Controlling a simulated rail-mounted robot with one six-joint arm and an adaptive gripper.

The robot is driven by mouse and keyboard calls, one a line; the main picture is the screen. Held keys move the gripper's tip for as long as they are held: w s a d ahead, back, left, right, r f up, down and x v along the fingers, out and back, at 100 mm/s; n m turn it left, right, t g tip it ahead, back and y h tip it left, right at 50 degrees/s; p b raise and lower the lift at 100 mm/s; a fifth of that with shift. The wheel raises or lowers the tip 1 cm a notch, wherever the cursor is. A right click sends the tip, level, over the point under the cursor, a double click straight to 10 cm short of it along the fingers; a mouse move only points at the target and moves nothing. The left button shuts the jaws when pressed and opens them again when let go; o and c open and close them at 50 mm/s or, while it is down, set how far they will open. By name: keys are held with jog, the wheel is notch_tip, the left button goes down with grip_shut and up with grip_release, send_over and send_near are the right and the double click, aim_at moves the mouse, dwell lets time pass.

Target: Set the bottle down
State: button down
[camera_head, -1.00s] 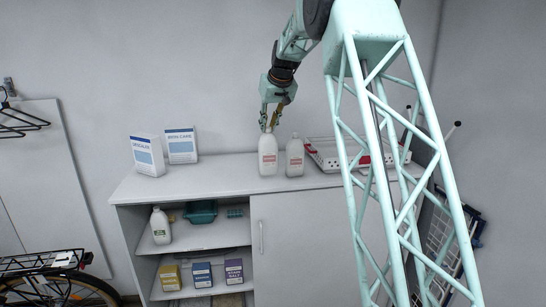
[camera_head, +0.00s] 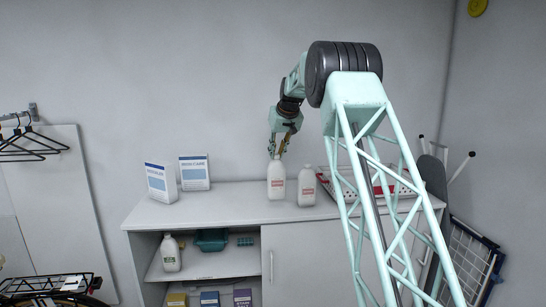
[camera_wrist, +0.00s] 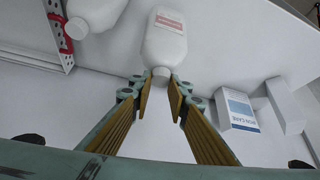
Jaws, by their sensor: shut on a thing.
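A white bottle with a red-and-white label (camera_head: 276,183) is upright at the back of the white cabinet top (camera_head: 232,205). My gripper (camera_head: 279,153) reaches down over it from above. In the wrist view, the gripper's two fingers (camera_wrist: 161,86) are on either side of the cap of this bottle (camera_wrist: 165,42), shut on it at the neck. The bottle's base is at or very near the cabinet top; I cannot tell whether it touches.
A similar white bottle (camera_head: 307,188) stands just right of the held one. A red-and-white tray (camera_head: 345,183) lies farther right, partly behind my column. Two white-and-blue boxes (camera_head: 194,173) (camera_head: 161,183) stand to the left, with clear cabinet top between.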

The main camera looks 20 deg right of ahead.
jog(key=w+d+p, duration=0.1)
jog(key=w+p, duration=0.1)
jog(key=w, duration=0.6)
jog(key=shift+d+f, duration=0.2)
jog(key=shift+f, duration=0.05)
jog(key=shift+w, duration=0.1)
dwell(0.5)
jog(key=shift+f+p, duration=0.3)
jog(key=shift+f, duration=1.65)
jog(key=c, duration=2.5)
grip_release()
jog(key=shift+o, duration=0.2)
jog(key=shift+r, duration=0.2)
jog(key=b+v, duration=0.1)
jog(key=v, duration=1)
jog(key=shift+s+r, duration=0.3)
jog(key=shift+s, duration=0.05)
jog(key=shift+s, duration=0.1)
